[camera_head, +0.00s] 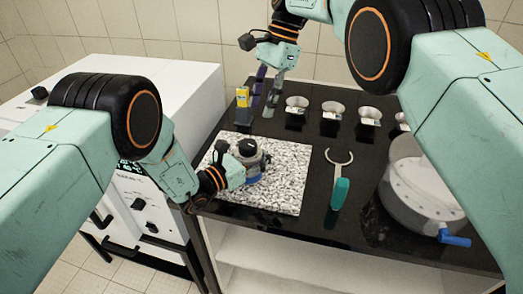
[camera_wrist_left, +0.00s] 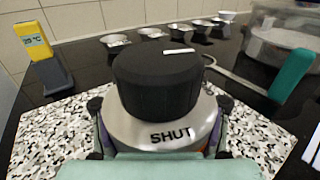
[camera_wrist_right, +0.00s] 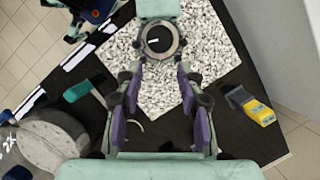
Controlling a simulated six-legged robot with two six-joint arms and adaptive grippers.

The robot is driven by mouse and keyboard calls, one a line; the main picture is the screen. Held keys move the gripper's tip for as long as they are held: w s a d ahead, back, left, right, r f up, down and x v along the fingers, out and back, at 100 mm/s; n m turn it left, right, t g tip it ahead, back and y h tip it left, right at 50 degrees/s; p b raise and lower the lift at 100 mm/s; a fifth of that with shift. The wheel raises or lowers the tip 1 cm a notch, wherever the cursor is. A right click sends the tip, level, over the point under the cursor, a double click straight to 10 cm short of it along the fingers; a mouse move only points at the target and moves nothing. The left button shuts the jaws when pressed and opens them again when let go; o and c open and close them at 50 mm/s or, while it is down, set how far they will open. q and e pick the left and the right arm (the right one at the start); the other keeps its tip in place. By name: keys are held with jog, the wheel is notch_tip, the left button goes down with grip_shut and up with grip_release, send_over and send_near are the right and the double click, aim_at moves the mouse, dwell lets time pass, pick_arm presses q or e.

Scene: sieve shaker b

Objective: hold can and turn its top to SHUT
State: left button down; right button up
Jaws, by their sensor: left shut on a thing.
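The can (camera_head: 252,171) stands upright on a speckled mat (camera_head: 283,190). It has a silver body and a black round top (camera_wrist_left: 157,82). In the left wrist view the word SHUT (camera_wrist_left: 172,135) is on the near side of the body. A white mark (camera_wrist_left: 179,51) on the top lies toward its far right edge, away from the word. My left gripper (camera_wrist_left: 160,125) is shut around the can's body. My right gripper (camera_head: 264,98) is open and empty, behind and above the can. In the right wrist view the can's top (camera_wrist_right: 158,42) lies beyond its spread fingers (camera_wrist_right: 162,112).
A yellow and grey device (camera_head: 243,97) stands behind the mat, close to my right gripper. Several small metal cups (camera_head: 333,110) line the back. A green-handled tool (camera_head: 340,192) with a ring-like end lies right of the mat. A big lidded drum (camera_head: 420,190) stands farther right.

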aim_at(247, 143)
jog(key=shift+o, duration=1.4)
jog(key=shift+s+f+y, duration=0.2)
jog(key=shift+f+y, duration=0.1)
jog(key=shift+f, duration=0.05)
jog(key=o, duration=0.3)
jog(key=s+f+m+g+y, duration=0.1)
jog(key=s+f+g+y, duration=0.1)
jog(key=s+f+y, duration=0.2)
jog(key=f+y, duration=0.2)
jog(key=y, duration=0.1)
jog(key=shift+a+m+g, duration=0.3)
jog(key=shift+m, duration=0.1)
jog(key=d+f+m+t+y, duration=0.4)
jog(key=m+t+y, duration=0.3)
jog(key=shift+w+a+r, duration=0.1)
jog(key=shift+w+a, duration=0.2)
jog(key=shift+a, duration=0.9)
jog(key=shift+w+a+f, duration=0.1)
jog(key=shift+w+a, duration=0.15)
jog(key=shift+a, duration=1)
jog(key=shift+w+a+r, duration=0.1)
jog(key=shift+w+a, duration=0.2)
jog(key=shift+a, duration=0.9)
jog(key=shift+n, duration=0.3)
jog(key=c, duration=1.2)
